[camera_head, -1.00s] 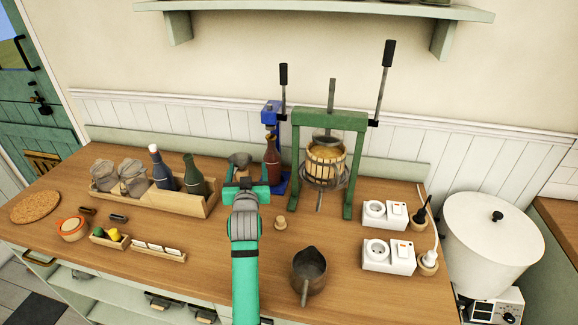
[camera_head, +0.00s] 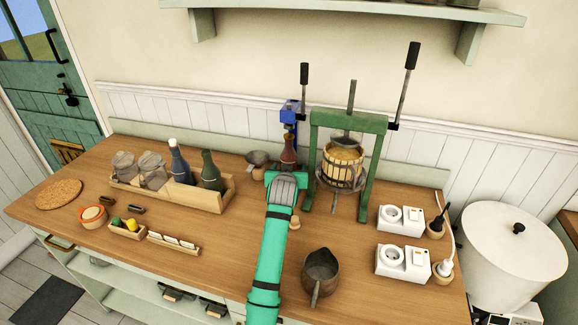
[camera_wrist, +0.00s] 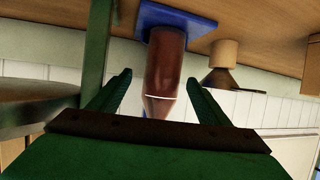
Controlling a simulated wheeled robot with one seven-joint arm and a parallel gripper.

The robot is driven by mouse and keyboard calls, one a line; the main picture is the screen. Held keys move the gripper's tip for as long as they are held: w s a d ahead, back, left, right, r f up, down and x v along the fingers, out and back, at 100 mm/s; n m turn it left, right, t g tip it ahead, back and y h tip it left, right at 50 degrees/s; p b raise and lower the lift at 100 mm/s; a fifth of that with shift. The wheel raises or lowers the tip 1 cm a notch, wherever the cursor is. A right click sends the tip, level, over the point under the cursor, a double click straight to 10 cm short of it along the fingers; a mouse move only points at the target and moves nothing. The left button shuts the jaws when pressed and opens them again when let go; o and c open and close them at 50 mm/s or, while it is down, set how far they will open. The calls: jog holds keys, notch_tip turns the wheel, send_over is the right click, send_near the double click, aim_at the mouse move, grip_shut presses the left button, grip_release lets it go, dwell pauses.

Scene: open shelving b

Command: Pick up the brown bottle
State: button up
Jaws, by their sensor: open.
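The brown bottle (camera_head: 288,152) stands upright on the blue bottle capper (camera_head: 290,112), beside the green press. In the wrist view the bottle (camera_wrist: 166,65) appears upside down, its body on the blue base (camera_wrist: 170,18) and its neck toward the palm. My gripper (camera_head: 287,178) is in front of the bottle and hides its lower part in the head view. In the wrist view my gripper (camera_wrist: 157,88) is open, with one finger on each side of the bottle's neck and shoulder. A gap shows between the bottle and each finger.
The green fruit press (camera_head: 346,125) stands close to the right of the bottle. A dark funnel (camera_head: 257,160) is just left. A wooden crate (camera_head: 215,200) with bottles is further left. A metal jug (camera_head: 320,272) and a cork (camera_head: 294,222) are at the front.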

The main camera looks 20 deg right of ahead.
jog(key=shift+x, duration=2.3)
jog(key=shift+w+a, duration=0.1)
jog(key=shift+a, duration=0.1)
jog(key=c, duration=1.4)
jog(key=shift+r, duration=0.1)
jog(key=c, duration=0.4)
